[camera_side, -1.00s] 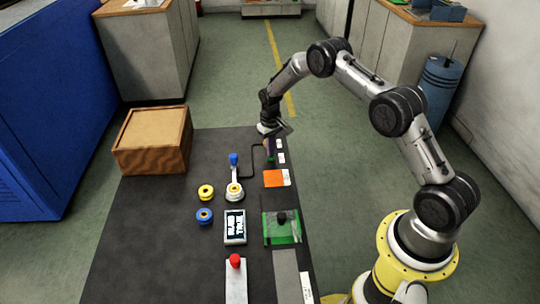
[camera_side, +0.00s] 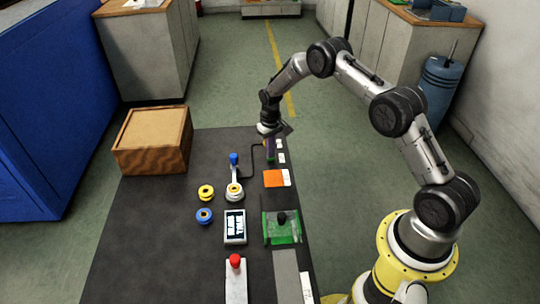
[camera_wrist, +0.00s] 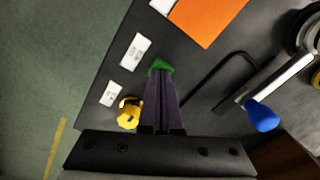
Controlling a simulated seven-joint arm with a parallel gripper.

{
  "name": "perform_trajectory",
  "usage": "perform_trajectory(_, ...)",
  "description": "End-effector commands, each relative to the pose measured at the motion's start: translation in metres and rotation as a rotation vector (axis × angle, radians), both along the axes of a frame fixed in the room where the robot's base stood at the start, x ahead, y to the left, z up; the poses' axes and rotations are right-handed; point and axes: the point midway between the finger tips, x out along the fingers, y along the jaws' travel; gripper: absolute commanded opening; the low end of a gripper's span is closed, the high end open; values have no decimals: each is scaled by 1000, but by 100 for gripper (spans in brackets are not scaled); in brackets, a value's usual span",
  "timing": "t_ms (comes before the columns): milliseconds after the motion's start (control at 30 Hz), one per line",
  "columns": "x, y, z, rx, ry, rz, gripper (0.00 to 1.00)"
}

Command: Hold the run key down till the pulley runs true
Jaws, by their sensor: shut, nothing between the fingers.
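My gripper (camera_side: 269,152) is over the far right part of the dark table. Its purple fingers (camera_wrist: 160,82) are shut with nothing between them. A green key (camera_wrist: 159,67) shows at the fingertips in the wrist view, partly covered by them; I cannot tell how far down it is. The pulley (camera_side: 234,191) sits on a pale arm with a blue knob (camera_side: 233,158); the knob also shows in the wrist view (camera_wrist: 262,117). I cannot tell from these frames whether the pulley turns. A small display (camera_side: 235,227) shows white text too small to read.
A yellow part (camera_wrist: 129,115) is beside the fingers. Two white plates (camera_wrist: 134,52) lie near the table edge, and an orange card (camera_side: 275,179) is nearby. Yellow (camera_side: 206,192) and blue (camera_side: 204,216) spools, a red knob (camera_side: 235,261) and a wooden box (camera_side: 152,141) stand elsewhere.

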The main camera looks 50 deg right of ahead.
Motion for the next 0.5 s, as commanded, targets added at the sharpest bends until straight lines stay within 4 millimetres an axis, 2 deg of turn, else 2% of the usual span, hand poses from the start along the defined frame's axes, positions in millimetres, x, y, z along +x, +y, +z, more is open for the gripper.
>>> perform_trajectory(167,-1,0,2,1,2,0,0)
perform_trajectory(500,0,0,20,0,0,0,0)
